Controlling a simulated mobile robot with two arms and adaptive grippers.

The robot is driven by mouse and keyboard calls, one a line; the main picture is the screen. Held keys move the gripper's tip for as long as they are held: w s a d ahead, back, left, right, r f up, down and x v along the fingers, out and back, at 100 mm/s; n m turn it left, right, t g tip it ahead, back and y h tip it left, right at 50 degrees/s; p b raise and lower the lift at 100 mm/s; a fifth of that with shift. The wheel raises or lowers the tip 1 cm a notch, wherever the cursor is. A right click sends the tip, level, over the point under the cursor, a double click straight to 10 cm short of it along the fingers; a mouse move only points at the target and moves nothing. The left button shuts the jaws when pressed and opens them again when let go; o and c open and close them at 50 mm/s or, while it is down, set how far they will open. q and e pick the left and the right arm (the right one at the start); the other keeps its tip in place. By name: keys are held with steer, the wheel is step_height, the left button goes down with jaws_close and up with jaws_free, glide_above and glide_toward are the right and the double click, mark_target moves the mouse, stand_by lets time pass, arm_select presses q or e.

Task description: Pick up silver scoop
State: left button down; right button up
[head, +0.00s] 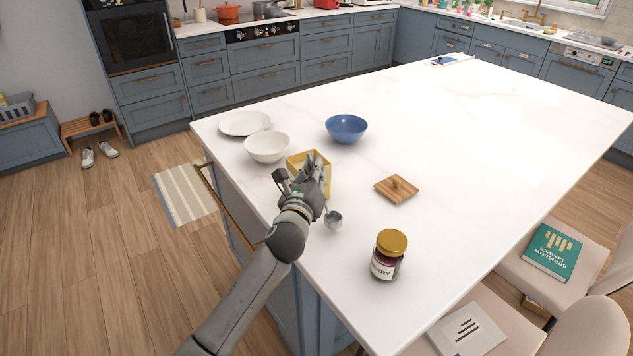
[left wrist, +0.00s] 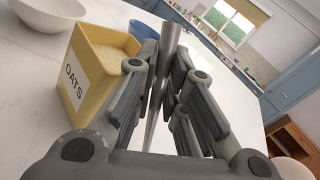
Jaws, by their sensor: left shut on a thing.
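The silver scoop shows in the head view as a round metal bowl (head: 333,219) just right of my left gripper (head: 318,178). In the left wrist view its metal handle (left wrist: 168,55) runs between the fingers of my left gripper (left wrist: 167,85), which is shut on it. A yellow canister (left wrist: 103,72) labelled OATS, filled with pale contents, stands beside the gripper. In the head view the canister (head: 325,159) is partly hidden behind the gripper. Whether the scoop touches the counter is hard to tell. My right gripper is not in view.
On the white island (head: 470,150) stand a white bowl (head: 267,147), a white plate (head: 244,123), a blue bowl (head: 346,128), a wooden lid (head: 396,189) and a jar with a gold lid (head: 388,254). The island's right side is mostly clear. Chairs stand along the near right edge.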

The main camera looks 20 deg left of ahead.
arm_select(q)
steer(key=s+a+r, duration=0.6)
steer(key=s+r, duration=0.5)
steer(key=s, duration=0.1)
steer(key=shift+s+a, duration=0.25)
stand_by(0.5)
steer(key=shift+w, duration=0.1)
